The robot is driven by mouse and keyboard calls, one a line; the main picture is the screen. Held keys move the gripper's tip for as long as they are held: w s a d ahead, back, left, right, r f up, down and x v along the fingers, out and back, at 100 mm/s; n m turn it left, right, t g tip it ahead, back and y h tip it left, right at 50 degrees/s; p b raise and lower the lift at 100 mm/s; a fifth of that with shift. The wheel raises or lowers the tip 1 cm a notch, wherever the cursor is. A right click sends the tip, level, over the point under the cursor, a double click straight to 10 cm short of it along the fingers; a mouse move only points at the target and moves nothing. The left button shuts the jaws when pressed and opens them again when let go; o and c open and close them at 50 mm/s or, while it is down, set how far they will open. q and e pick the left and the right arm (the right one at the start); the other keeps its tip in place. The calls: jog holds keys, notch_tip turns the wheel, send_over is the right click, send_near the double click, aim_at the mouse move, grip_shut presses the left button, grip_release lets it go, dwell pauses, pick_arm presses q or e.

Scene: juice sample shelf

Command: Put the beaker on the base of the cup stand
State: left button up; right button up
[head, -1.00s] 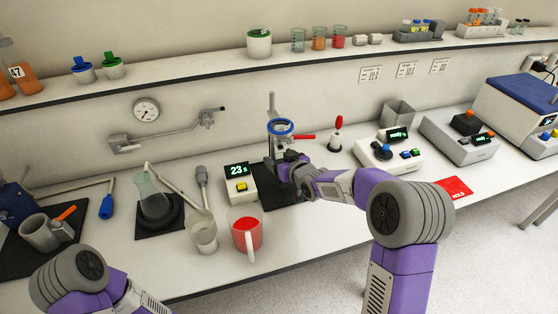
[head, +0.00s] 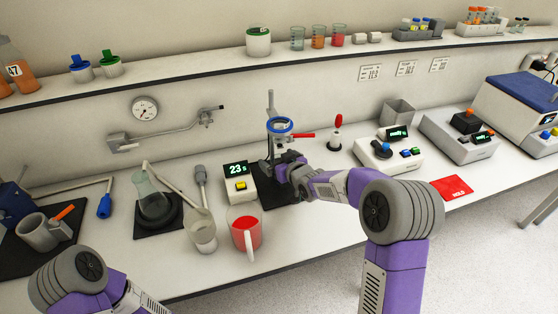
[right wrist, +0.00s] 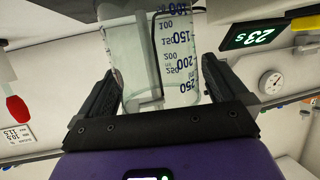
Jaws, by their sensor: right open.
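The cup stand (head: 271,105) shows in the head view as a grey post with a blue ring (head: 280,126) and a red-handled part at its side. My right gripper (head: 283,168) is low at the stand, below the ring, and hides most of the base. In the right wrist view the clear beaker (right wrist: 150,60) with blue volume marks stands between the two dark fingers of the right gripper (right wrist: 160,88). The fingers are open on either side of it. In the head view the beaker is mostly hidden. My left gripper is out of view; only the left arm shows.
Left of the stand are a timer box (head: 239,188) reading 23, a jug of red liquid (head: 244,231), a cloudy beaker (head: 202,235) and a flask (head: 150,195). Right are a red-topped tool (head: 337,132) and a device (head: 388,155). The shelf (head: 200,66) runs above.

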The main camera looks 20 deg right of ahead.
jog(key=shift+r, duration=0.1)
jog(key=shift+r+p, duration=0.2)
jog(key=shift+p, duration=0.1)
jog(key=v, duration=1.2)
jog(key=shift+f+p, duration=0.15)
jog(key=shift+p, duration=0.15)
